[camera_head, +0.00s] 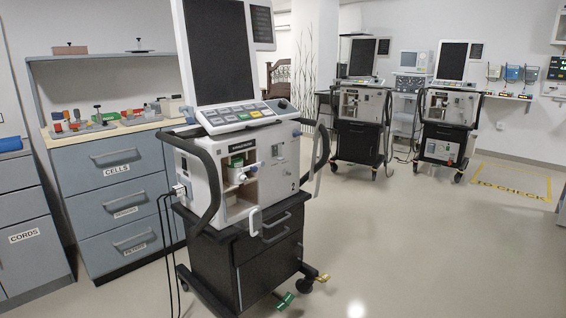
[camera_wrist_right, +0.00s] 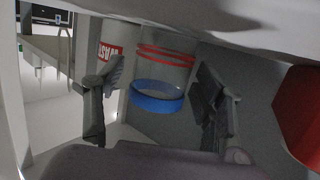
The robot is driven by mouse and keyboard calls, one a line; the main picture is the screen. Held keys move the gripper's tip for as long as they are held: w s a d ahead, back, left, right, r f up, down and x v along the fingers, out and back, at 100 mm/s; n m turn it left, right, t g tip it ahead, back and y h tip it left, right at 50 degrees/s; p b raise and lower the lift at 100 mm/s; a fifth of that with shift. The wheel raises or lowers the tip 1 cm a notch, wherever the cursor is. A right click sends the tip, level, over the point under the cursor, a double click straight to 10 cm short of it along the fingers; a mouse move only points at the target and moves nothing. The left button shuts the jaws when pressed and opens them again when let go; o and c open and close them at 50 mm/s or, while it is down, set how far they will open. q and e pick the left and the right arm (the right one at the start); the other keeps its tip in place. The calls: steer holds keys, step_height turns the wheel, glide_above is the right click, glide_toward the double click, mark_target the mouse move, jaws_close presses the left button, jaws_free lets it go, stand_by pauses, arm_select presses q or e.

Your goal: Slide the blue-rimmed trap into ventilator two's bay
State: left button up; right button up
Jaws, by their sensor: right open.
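In the right wrist view a clear cylinder with a blue rim (camera_wrist_right: 157,97), the trap, shows between the two fingers of my right gripper (camera_wrist_right: 155,105). The gripper is open, and I cannot tell whether the trap is between the fingers or beyond them. Red bands (camera_wrist_right: 165,54) show above the blue rim; I cannot tell whether they belong to the same piece. Two more ventilators (camera_head: 358,115) (camera_head: 447,108) stand farther back. My left gripper is not visible.
A drawer cabinet (camera_head: 121,205) with small parts on top stands left of the nearest ventilator. Black cables (camera_head: 170,240) hang at that ventilator's left side. The floor (camera_head: 420,250) to the right is clear.

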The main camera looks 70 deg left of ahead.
steer(key=shift+w, duration=0.25)
steer(key=shift+p, duration=0.35)
steer(key=shift+c, duration=0.3)
steer(key=c, duration=1.1)
steer(key=shift+s, duration=0.15)
